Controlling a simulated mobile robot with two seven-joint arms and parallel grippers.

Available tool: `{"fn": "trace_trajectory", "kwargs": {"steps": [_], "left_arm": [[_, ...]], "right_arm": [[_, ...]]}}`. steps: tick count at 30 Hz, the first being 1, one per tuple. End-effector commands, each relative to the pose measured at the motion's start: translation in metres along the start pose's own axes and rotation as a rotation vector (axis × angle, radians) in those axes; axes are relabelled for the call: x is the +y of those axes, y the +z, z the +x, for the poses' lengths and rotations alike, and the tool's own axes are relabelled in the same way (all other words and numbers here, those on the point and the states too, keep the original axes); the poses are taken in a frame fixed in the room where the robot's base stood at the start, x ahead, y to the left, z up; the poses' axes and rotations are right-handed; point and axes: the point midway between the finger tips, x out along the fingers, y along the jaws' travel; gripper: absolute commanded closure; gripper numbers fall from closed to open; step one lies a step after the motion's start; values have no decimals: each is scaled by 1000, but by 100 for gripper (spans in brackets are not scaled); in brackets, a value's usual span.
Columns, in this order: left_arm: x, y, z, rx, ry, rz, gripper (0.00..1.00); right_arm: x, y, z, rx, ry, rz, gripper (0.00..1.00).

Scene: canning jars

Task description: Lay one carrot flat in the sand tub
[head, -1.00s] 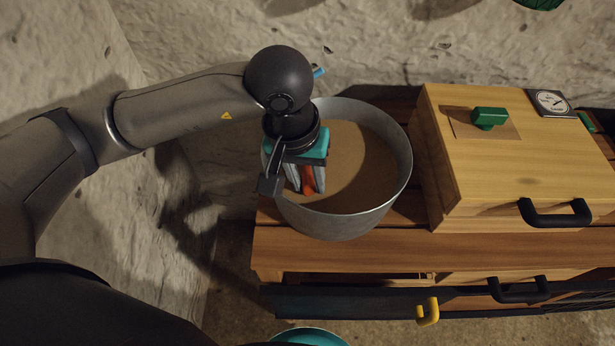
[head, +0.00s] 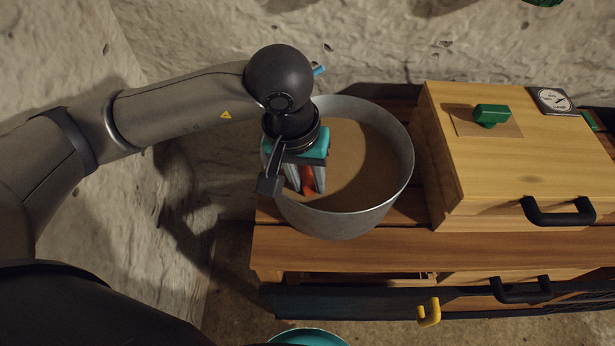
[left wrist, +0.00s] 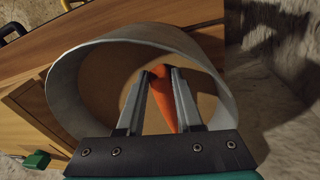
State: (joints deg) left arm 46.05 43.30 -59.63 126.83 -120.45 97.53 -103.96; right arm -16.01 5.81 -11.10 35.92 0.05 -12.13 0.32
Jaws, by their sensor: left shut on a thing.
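The sand tub (head: 398,185) is a round grey metal tub with brown sand in it, standing on the wooden bench. My left gripper (head: 306,186) points down into the left part of the tub. Its fingers are shut on an orange carrot (head: 308,180). In the left wrist view the carrot (left wrist: 164,95) shows between the two fingertips (left wrist: 160,80), within the tub's rim (left wrist: 62,95). Part of the carrot is hidden by the fingers, and I cannot tell whether it touches the sand. My right gripper is not in view.
A wooden box (head: 480,160) with a black handle (head: 556,211) stands right of the tub. A green block (head: 491,115) and a dial (head: 552,100) are on top of it. A yellow hook (head: 428,312) hangs at the bench front. A teal round thing (head: 308,337) is below. A rough wall is close behind.

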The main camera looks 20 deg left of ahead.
Motion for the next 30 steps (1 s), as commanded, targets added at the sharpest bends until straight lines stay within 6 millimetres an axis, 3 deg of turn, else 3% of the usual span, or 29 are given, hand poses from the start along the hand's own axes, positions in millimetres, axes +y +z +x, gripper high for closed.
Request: {"fn": "trace_trajectory", "kwargs": {"steps": [11,12,18,21,30], "left_arm": [[-1,1,5,-1,-1,0,96],[-1,1,5,-1,-2,0,63],[-2,1,6,-4,-5,-1,40],[-3,2,7,-5,-8,-2,30],[-5,2,9,-8,-15,-5,30]], "right_arm": [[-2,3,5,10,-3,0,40],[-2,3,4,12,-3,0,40],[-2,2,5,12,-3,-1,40],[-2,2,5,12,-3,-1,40],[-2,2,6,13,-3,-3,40]]}}
